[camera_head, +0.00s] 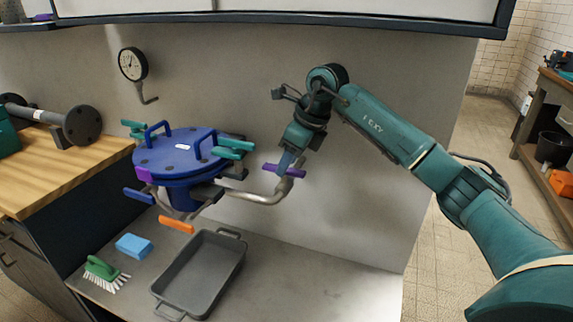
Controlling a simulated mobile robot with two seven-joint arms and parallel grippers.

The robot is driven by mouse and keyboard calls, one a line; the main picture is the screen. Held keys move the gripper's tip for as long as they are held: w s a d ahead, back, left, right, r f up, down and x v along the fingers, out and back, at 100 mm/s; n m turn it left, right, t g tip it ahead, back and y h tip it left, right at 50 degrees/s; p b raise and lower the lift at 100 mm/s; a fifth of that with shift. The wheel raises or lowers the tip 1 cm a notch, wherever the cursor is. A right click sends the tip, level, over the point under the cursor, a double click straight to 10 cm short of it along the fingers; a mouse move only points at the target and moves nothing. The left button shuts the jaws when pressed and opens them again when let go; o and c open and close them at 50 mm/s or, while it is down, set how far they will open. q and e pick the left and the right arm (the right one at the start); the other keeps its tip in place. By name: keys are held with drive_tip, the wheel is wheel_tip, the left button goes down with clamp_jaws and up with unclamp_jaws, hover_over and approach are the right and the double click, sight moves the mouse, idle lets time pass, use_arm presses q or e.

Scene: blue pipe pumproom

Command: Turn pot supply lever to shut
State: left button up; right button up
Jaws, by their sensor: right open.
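A round blue pot (180,158) with a lidded top stands on the bench. Several coloured levers sit around it. A purple lever (298,173) is on the bent metal pipe (250,196) to the pot's right and lies roughly level across the pipe's upturned end. An orange lever (176,225) is at the pot's front and a blue lever (138,196) at its left. No label shows which is the pot supply lever. My right gripper (286,164) is open and points down at the purple lever, its fingertips at or around it; contact is unclear. My left gripper is out of view.
A grey tray (240,262), a blue sponge (133,246) and a green brush (102,269) lie on the bench below. A gauge (132,64) is on the back wall. A shelf edge (290,22) runs above my right arm. The bench right of the tray is clear.

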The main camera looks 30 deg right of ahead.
drive_tip(key=v, duration=0.6)
drive_tip(key=shift+f, duration=0.1)
idle(0.3)
